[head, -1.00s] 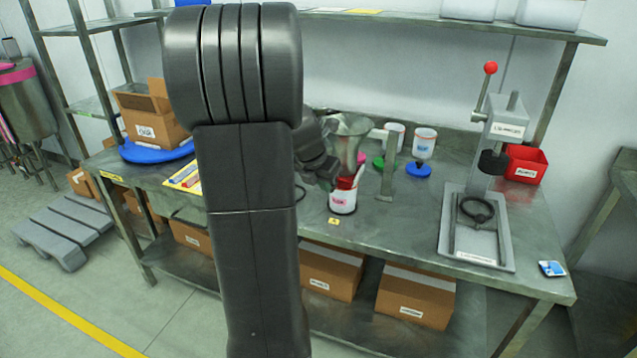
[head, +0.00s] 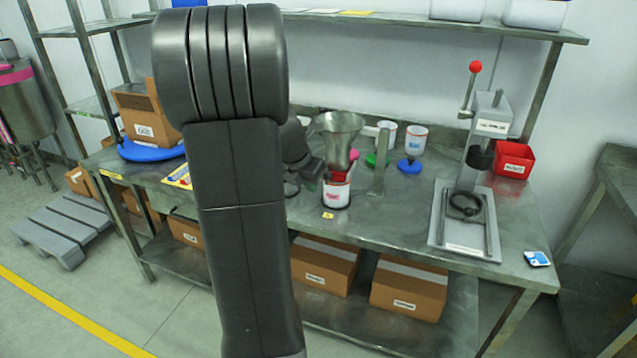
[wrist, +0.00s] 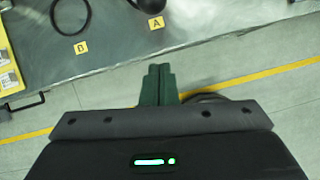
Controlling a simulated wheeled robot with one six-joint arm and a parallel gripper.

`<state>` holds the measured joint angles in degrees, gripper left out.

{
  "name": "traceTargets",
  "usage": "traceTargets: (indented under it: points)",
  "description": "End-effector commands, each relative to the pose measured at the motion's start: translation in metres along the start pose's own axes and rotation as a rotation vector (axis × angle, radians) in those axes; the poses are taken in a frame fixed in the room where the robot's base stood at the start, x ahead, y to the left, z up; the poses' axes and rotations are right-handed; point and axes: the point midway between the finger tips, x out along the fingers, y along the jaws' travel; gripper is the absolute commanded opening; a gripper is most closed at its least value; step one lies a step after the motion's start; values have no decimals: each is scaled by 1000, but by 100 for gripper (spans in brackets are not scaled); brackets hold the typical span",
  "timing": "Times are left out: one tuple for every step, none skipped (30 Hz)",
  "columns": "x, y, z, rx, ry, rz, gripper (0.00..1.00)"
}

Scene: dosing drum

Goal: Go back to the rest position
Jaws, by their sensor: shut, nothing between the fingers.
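My gripper (wrist: 158,84) is shut and empty in the wrist view, its green fingers together. It hangs past the edge of the steel workbench (wrist: 190,30), with the floor below it. In the head view my dark arm stands upright left of centre and hides part of the bench (head: 400,235). The gripper's fingers do not show clearly there. A steel funnel (head: 339,138) stands over a white jar (head: 337,192) on the bench, just right of my arm.
A lever press (head: 468,200) and a red bin (head: 513,160) stand at the bench's right. White cups (head: 415,138) stand behind the funnel. An open carton (head: 147,115) is at the left. Tags A (wrist: 156,23) and B (wrist: 81,47) mark the bench. Floor in front is clear.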

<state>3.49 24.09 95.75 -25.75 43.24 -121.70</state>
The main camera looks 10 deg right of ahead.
Motion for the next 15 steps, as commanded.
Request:
traceTargets:
  points:
    - [-18,1,4,2,-9,7,0]
    - [-25,1,4,2,-10,8,0]
    - [-34,1,3,2,-8,7,0]
    - [-41,0,3,2,-7,7,0]
    - [-47,0,3,2,-6,6,0]
    - [-54,0,2,2,-6,6,0]
    - [-60,0,2,1,-7,6,0]
    - [-65,0,2,1,-6,5,0]
    - [-71,0,2,1,-6,5,0]
    - [-75,0,2,2,-6,5,0]
    - [-78,0,2,2,-5,4,0]
    - [-82,0,2,2,-4,3,0]
    - [-84,0,2,2,-4,3,0]
    - [-86,0,2,2,-3,3,0]
    - [-87,-1,1,2,-3,2,0]
